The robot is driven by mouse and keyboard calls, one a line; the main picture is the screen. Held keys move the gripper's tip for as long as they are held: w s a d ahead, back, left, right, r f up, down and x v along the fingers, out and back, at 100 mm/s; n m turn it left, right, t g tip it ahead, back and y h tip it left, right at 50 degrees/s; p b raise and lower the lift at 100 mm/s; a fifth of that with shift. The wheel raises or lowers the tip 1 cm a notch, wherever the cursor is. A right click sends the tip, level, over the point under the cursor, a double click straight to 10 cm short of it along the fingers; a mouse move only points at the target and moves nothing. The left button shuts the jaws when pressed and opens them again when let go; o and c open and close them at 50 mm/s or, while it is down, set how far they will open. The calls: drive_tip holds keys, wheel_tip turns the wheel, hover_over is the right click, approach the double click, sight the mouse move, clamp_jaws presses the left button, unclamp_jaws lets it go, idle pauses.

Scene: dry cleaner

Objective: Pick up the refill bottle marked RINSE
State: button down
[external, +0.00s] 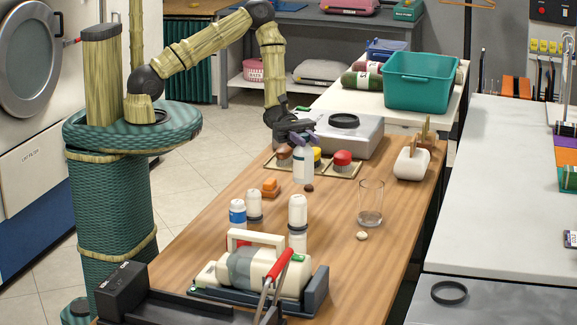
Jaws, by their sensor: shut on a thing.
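My gripper (301,141) is above the far part of the wooden table, pointing down. It is shut on the top of a white bottle (303,163) with a dark band. The bottle hangs upright in front of a tray of colored-topped items; whether its base touches anything I cannot tell. Its marking is too small to read. Other white bottles stand nearer on the table: one with a blue label (238,215), one with a dark band (254,204) and one at the right (297,211). Their markings are also unreadable.
The tray (347,175) holds items with brown, yellow and red tops. A grey device (350,140) stands behind it. A clear glass (370,204) stands at the right. A cream machine (255,270) fills the near end. The right-middle tabletop is mostly clear.

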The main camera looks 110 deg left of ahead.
drive_tip(key=shift+r, duration=1.05)
